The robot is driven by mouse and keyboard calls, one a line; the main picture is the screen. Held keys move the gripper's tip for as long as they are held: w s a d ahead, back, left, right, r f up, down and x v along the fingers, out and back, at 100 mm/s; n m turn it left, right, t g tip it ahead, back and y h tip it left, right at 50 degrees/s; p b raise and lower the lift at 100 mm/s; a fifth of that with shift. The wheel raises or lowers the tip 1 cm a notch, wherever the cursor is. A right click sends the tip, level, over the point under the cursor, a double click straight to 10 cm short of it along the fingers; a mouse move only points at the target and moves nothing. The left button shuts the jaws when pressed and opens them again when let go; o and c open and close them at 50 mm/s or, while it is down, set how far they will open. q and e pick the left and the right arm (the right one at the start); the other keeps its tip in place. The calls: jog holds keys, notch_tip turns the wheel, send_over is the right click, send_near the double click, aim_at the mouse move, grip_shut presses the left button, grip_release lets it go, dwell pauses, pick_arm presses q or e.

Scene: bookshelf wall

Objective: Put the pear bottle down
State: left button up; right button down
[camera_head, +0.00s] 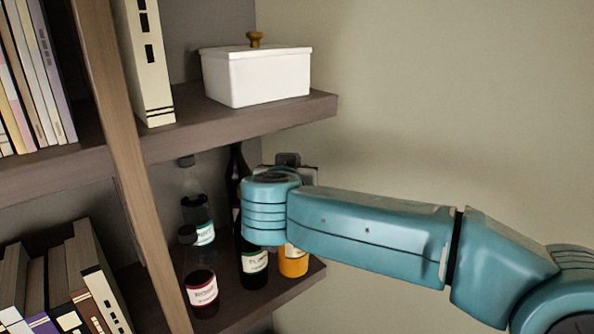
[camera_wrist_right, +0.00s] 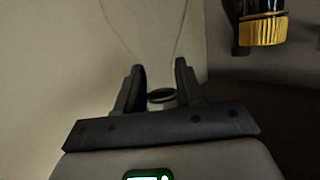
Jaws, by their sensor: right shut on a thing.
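My right gripper (camera_wrist_right: 160,84) is shut on the pear bottle (camera_wrist_right: 161,98). Only a dark ring and a pale part of the bottle show between the fingers in the wrist view, and its label is hidden. In the head view my right arm comes in from the right across the lower shelf. Its wrist hides the gripper's fingertips, and I cannot make out the held bottle there. My left gripper is not in view.
A white lidded box (camera_head: 256,78) stands on the upper shelf (camera_head: 230,125). Books and an upright (camera_head: 140,170) stand left.

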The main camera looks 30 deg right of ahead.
jog(key=f+x, duration=0.1)
jog(key=x, duration=0.6)
jog(key=shift+f, duration=0.2)
jog(key=shift+d+f, duration=0.1)
jog(key=c, duration=0.7)
grip_release()
jog(key=shift+w+f, duration=0.1)
jog(key=shift+f, duration=0.05)
